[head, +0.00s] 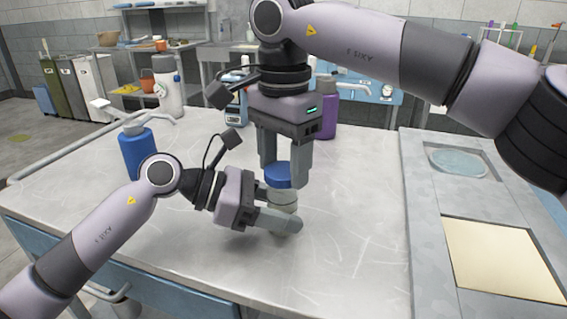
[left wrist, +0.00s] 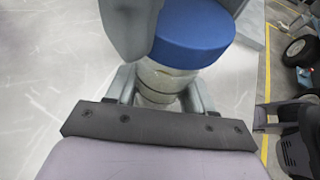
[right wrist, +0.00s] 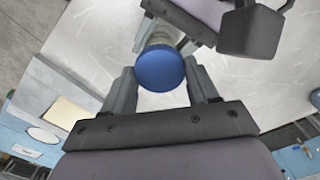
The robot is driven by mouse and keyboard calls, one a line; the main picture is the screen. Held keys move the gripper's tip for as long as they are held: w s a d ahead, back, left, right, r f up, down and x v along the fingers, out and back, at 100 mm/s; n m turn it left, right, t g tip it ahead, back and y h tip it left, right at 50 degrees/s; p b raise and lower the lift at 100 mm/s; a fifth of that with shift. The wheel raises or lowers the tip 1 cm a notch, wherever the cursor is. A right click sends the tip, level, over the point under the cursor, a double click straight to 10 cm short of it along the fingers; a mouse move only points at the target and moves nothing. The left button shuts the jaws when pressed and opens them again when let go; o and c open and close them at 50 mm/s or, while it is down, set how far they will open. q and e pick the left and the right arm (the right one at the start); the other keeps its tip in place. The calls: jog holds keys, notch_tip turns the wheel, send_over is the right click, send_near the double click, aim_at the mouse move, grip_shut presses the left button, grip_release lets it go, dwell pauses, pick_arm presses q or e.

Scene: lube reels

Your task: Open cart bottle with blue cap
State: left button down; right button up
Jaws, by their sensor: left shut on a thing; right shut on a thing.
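The bottle (head: 283,199) stands upright on the metal cart top, pale bodied with a blue cap (head: 278,175). My left gripper (head: 278,222) is shut on the bottle's body, low and from the left. The bottle body also shows between the fingers in the left wrist view (left wrist: 163,83). My right gripper (head: 286,176) points down from above and is shut on the blue cap, with a finger on each side. The cap fills the space between the fingers in the right wrist view (right wrist: 160,69). The cap sits on top of the bottle; whether it is loosened cannot be told.
A blue dispenser bottle (head: 136,151) stands at the left of the cart top (head: 350,190). A white bottle (head: 168,88) and a purple bottle (head: 326,112) stand at the back. A grey counter (head: 425,215) with inset panels lies at the right. The cart's front right is clear.

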aim_at(284, 169)
jog(key=shift+r, duration=0.1)
jog(key=shift+r, duration=1.9)
pick_arm(q)
jog(key=shift+c, duration=1.7)
grip_release()
